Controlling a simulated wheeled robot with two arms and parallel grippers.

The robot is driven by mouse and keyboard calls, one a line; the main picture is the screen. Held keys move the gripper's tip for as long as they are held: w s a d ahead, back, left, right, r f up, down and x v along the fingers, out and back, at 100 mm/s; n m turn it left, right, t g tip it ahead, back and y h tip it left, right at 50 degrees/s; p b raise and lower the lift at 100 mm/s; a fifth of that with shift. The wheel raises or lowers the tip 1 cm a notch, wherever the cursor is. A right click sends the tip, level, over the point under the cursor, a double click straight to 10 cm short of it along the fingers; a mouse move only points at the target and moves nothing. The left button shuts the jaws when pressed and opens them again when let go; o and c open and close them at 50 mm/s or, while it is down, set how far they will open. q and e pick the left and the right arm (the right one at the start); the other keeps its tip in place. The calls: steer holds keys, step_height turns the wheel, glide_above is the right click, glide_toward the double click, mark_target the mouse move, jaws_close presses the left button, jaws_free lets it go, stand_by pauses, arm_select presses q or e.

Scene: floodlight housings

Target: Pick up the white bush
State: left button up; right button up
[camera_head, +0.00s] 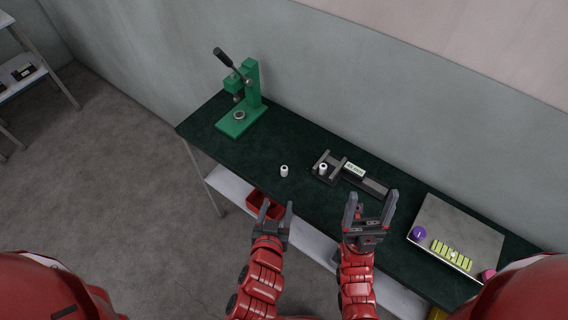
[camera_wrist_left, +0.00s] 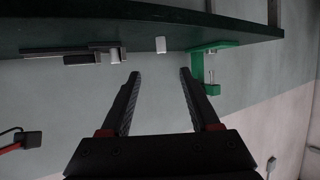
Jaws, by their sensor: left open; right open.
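A small white bush (camera_head: 284,171) stands upright on the dark green tabletop (camera_head: 265,145), left of the grey fixture. It also shows in the left wrist view (camera_wrist_left: 160,45), where the picture is upside down. A second white bush (camera_head: 322,168) sits at the left end of the grey fixture (camera_head: 352,174). My left gripper (camera_head: 273,210) is open and empty at the table's front edge, in front of the lone bush and apart from it. My right gripper (camera_head: 371,198) is open and empty, in front of the fixture.
A green lever press (camera_head: 243,105) stands at the table's left end. A grey control box (camera_head: 458,228) with yellow buttons and a purple knob is at the right. A red bin (camera_head: 262,203) is below the front edge. The tabletop between press and bush is clear.

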mark_target(284, 172)
arm_select(q)
steer(key=b+x, duration=0.2)
steer(key=x, duration=0.8)
steer(key=shift+w+d, duration=0.1)
steer(key=shift+w, duration=0.35)
steer(key=shift+w+d+f, duration=0.1)
steer(key=shift+w+f, duration=0.1)
steer(key=shift+w, duration=0.2)
steer(key=shift+w+f+p, duration=0.1)
steer(key=shift+w+p, duration=0.6)
steer(key=shift+w, duration=0.1)
steer(key=p+x, duration=0.1)
steer(key=x, duration=0.2)
steer(key=shift+w+f, duration=0.25)
steer(key=shift+f, duration=0.05)
jaws_close()
